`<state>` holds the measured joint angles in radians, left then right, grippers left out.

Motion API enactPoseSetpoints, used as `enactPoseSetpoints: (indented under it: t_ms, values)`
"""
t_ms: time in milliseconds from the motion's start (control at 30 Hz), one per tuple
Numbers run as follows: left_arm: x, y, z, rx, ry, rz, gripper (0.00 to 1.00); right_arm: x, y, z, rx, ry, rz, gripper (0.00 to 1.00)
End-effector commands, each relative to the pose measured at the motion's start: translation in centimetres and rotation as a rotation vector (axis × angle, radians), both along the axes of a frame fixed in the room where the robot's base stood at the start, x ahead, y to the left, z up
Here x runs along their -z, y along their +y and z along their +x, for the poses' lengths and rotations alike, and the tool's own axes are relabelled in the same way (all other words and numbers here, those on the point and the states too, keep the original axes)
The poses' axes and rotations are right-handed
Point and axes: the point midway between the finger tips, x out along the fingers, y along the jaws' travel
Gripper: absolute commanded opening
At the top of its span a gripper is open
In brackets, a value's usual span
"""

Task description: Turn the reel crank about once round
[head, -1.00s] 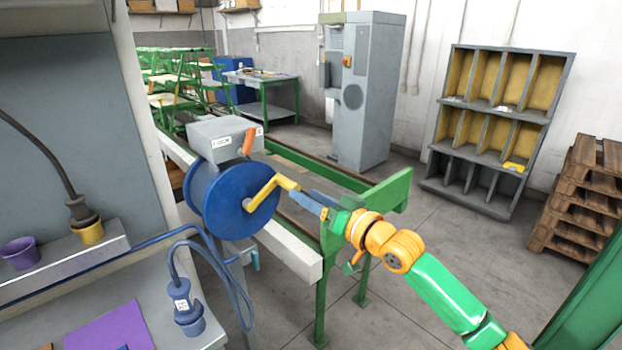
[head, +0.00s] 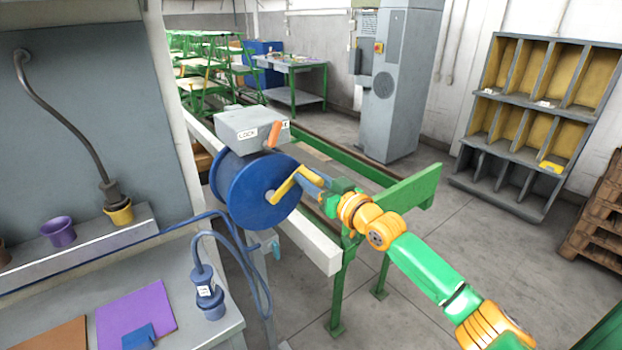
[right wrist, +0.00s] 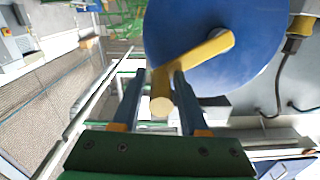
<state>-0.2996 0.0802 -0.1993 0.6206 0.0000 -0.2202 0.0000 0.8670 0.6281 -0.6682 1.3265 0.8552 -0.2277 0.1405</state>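The blue reel (head: 240,190) stands at the left-centre, below a grey box labelled LOCK. Its yellow crank (head: 284,188) slants up and right from the hub, with its handle at the upper end. My right gripper (head: 316,185) is at that handle. In the right wrist view the yellow crank (right wrist: 205,48) crosses the reel (right wrist: 215,70), and the handle's round end lies between the two fingers of the right gripper (right wrist: 160,85). A narrow gap shows on each side, so the fingers look open around it. My left gripper is in neither view.
An orange lever (head: 273,133) sticks up by the grey lock box (head: 245,128). A white beam and a green frame (head: 400,195) stand right of the reel. The workbench (head: 190,260) with a blue plug (head: 208,293) and cable is at left. Open floor lies at right.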

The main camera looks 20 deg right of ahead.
Motion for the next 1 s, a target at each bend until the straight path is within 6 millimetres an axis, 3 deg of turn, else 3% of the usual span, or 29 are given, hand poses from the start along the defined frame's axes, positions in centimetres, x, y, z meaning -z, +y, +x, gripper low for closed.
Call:
enactPoseSetpoints:
  t_ms: [33, 133, 1000]
  values:
    - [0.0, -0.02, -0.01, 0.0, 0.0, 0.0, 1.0, 0.0, -0.01, -0.01, 0.0, 0.0, 0.0, 0.27]
    - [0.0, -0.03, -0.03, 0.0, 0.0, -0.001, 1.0, -0.01, -0.01, -0.01, 0.0, 0.0, 0.0, 0.0]
    - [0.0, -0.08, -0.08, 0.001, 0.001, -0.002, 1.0, -0.08, -0.1, -0.01, 0.001, -0.002, 0.001, 0.0]
